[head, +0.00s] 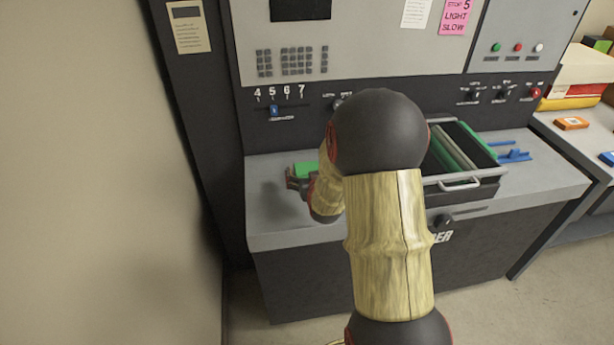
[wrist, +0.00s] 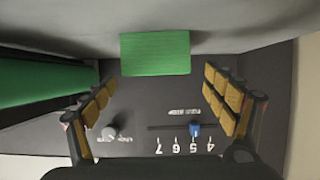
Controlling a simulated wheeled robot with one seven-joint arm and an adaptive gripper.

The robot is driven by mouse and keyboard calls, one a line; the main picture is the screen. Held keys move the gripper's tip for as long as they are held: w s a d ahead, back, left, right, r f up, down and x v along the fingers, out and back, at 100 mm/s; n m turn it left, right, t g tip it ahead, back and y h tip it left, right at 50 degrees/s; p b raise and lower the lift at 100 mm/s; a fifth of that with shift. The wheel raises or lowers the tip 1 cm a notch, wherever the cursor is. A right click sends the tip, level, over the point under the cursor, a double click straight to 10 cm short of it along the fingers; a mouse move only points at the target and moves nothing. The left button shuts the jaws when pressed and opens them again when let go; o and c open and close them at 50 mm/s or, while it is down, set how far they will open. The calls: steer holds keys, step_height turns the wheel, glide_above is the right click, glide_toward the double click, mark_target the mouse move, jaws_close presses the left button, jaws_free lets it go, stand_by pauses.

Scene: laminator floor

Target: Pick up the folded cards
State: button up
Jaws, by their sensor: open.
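A green flat-faced piece (wrist: 155,53), likely the folded cards, rests on the grey ledge of the machine. It lies ahead of my gripper (wrist: 162,96) in the wrist view, between the lines of the two fingers. The fingers are wide apart with nothing between them, and I see no contact with the green piece. In the head view the green piece (head: 305,169) shows just beyond my gripper (head: 294,184), partly hidden by my arm.
An open drawer (head: 488,190) with a green roller (head: 446,153) stands right of my arm. Blue parts (head: 515,154) lie further right. The control panel (head: 300,103) rises behind the ledge, with a blue slider (head: 274,111). A wall (head: 100,170) is at left.

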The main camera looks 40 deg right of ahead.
mark_target(308, 169)
steer(key=x, duration=0.2)
steer(key=b+x, duration=0.1)
steer(key=shift+w+d+f, duration=0.15)
steer(key=shift+d+f, duration=0.15)
steer(key=shift+f, duration=0.1)
steer(key=shift+w+d, duration=0.2)
steer(key=shift+w, duration=0.15)
steer(key=shift+c, duration=0.6)
steer(key=c, duration=1.3)
steer(key=shift+c, duration=0.2)
steer(key=shift+r, duration=0.1)
